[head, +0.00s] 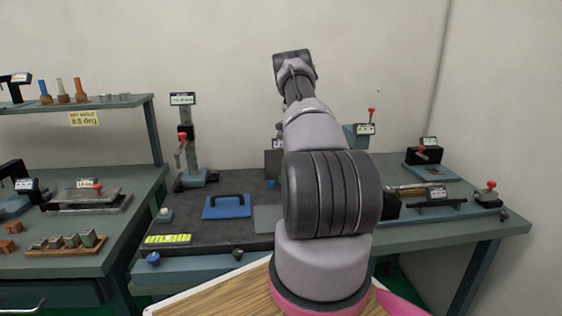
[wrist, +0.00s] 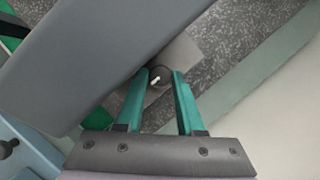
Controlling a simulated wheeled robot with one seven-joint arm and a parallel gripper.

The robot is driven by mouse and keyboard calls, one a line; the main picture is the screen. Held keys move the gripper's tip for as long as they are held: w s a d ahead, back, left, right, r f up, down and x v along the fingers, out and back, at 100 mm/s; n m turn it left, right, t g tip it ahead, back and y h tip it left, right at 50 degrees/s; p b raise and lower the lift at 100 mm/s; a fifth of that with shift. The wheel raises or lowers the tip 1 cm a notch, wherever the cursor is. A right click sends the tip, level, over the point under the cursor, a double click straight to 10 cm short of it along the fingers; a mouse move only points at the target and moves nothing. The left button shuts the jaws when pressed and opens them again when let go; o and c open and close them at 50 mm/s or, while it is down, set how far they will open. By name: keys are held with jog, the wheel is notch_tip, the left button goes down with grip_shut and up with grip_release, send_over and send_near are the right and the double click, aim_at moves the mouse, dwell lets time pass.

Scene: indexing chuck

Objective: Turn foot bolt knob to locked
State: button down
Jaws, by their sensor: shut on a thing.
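In the wrist view a dark round knob (wrist: 157,79) with a short pale mark on its face sits on a light grey plate. My gripper (wrist: 161,73) has its two green fingers on either side of this knob, shut on it. The fingertips cover the sides of the knob. In the head view my arm reaches up and away over the bench, and my gripper and this knob are hidden. No label beside the knob is readable, so I cannot tell which way is locked.
A large grey slab (wrist: 110,45) lies close left of my fingers in the wrist view. In the head view a blue plate with a black handle (head: 227,207) lies on the dark bench top. A post fixture (head: 186,145) stands behind it. Side benches flank it.

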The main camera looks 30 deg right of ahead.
jog(key=shift+r, duration=0.15)
jog(key=c, duration=0.8)
grip_release()
jog(key=v, duration=1)
jog(key=shift+d+r, duration=0.15)
jog(key=shift+r, duration=0.15)
